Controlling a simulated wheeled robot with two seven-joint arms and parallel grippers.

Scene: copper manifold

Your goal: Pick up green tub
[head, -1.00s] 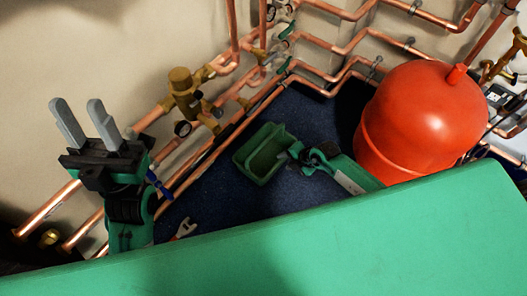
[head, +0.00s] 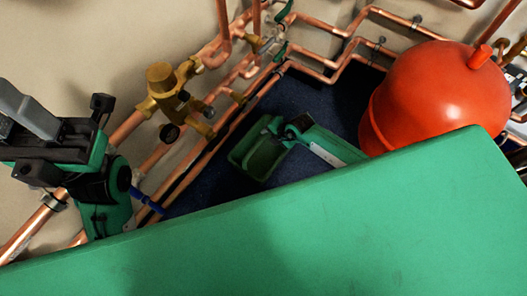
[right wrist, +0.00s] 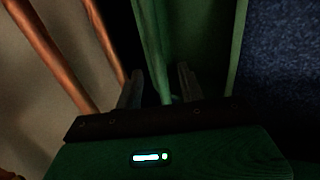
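The green tub (head: 240,158), an open rectangular container, sits on the dark blue mat, also seen in the right wrist view (right wrist: 212,35). My right gripper (head: 274,131) is over the tub's upper right part. In the right wrist view its two fingers (right wrist: 160,85) stand apart, with a green tub wall running between them. Whether they touch the wall is too dark to tell. My left gripper (head: 15,112) is at the left edge, away from the tub, partly cut off; its visible fingers are apart.
A red tank (head: 430,98) stands right of the tub. Copper pipes (head: 215,145) with a brass valve (head: 163,90) run along the wall to the left and behind. The blue mat (head: 335,105) is clear behind the tub. A large green surface (head: 330,225) fills the front.

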